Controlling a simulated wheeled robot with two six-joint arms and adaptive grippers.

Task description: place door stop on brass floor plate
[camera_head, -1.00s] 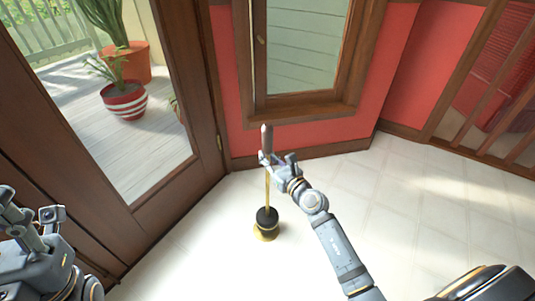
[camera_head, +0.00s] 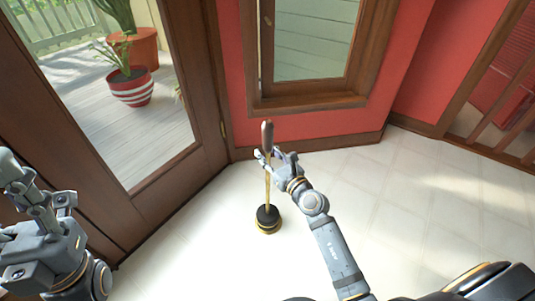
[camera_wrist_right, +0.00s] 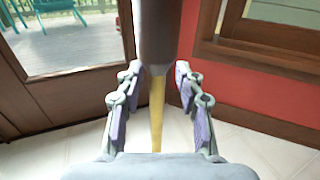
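The door stop (camera_head: 267,215) has a dark weighted base, a thin brass rod and a brown handle, and stands upright. Its base is over the brass floor plate (camera_head: 268,230), whose rim shows beneath, and it appears to rest on it. My right gripper (camera_head: 275,160) is at the lower end of the handle. In the right wrist view, the fingers (camera_wrist_right: 158,88) stand on both sides of the handle (camera_wrist_right: 157,35) and rod, with gaps showing, so the gripper looks open. My left gripper (camera_head: 22,190) is at the left edge, away from the door stop; its fingertips are unclear.
A brown glazed door (camera_head: 165,185) stands to the left, with potted plants (camera_head: 130,87) beyond the glass. A wood-framed window (camera_head: 310,103) is set in the red wall behind. The pale tiled floor (camera_head: 400,210) is clear to the right.

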